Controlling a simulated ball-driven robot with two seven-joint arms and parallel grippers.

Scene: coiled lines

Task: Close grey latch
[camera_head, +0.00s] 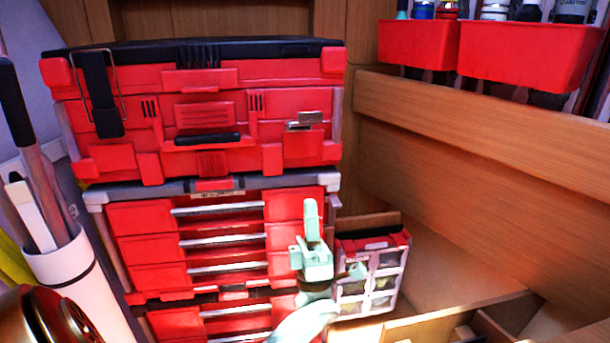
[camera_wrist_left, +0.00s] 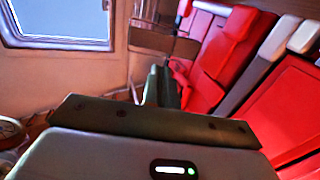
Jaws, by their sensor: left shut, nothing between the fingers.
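The grey latch (camera_head: 305,120) is a small metallic piece on the right front of the upper red toolbox (camera_head: 205,72). It is too small to tell whether it is fastened. My left gripper (camera_head: 311,206) is pale teal and points upward, below the latch in the picture and in front of the right side of the red drawer unit (camera_head: 137,217). Its fingers are together with nothing between them; they also show in the left wrist view (camera_wrist_left: 160,88). I cannot tell any contact with the drawers. My right gripper is not in view.
A black latch (camera_head: 98,95) with a wire loop is on the toolbox's left. A small red organizer (camera_head: 372,265) stands right of the drawers. A white cylinder (camera_head: 75,275) holds tools at left.

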